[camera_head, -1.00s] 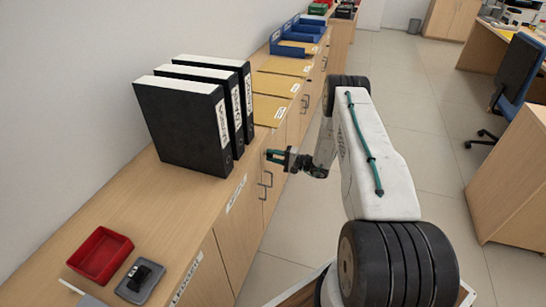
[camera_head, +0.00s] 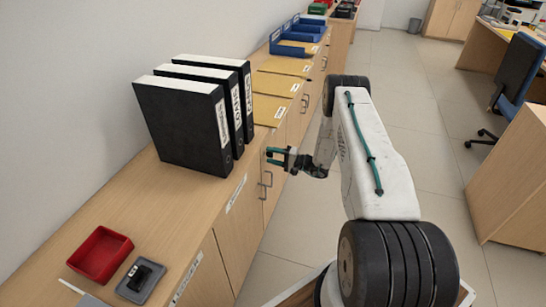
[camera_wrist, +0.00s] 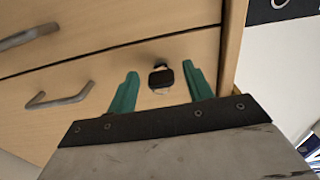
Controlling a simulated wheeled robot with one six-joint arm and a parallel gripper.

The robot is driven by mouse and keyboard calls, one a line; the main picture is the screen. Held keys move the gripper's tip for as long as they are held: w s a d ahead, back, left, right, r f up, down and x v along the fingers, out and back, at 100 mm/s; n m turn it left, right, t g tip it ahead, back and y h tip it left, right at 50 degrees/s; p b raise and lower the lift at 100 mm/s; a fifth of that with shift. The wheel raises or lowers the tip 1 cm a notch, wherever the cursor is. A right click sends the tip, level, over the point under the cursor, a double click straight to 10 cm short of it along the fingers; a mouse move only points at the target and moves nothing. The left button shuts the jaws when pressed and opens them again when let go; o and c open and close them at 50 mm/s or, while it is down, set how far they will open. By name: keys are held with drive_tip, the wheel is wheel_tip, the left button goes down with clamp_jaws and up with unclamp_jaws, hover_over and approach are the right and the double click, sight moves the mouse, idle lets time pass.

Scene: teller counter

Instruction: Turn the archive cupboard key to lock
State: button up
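The key (camera_wrist: 161,78) has a dark bow and stands in the lock of a light wood cupboard door (camera_wrist: 60,125), seen in the wrist view. My gripper (camera_wrist: 161,80) is open, its two green fingers on either side of the key with a visible gap to each. I cannot tell how far the fingertips are from the door.
Bar handles (camera_wrist: 60,97) sit left of the key. On the cupboard top are black binders (camera_head: 190,120), yellow folders (camera_head: 275,84), a red tray (camera_head: 100,254) and a grey tray with a black item (camera_head: 140,280).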

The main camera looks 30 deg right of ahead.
drive_tip(key=v, duration=0.7)
drive_tip(key=shift+s+d, duration=0.25)
drive_tip(key=shift+s, duration=0.1)
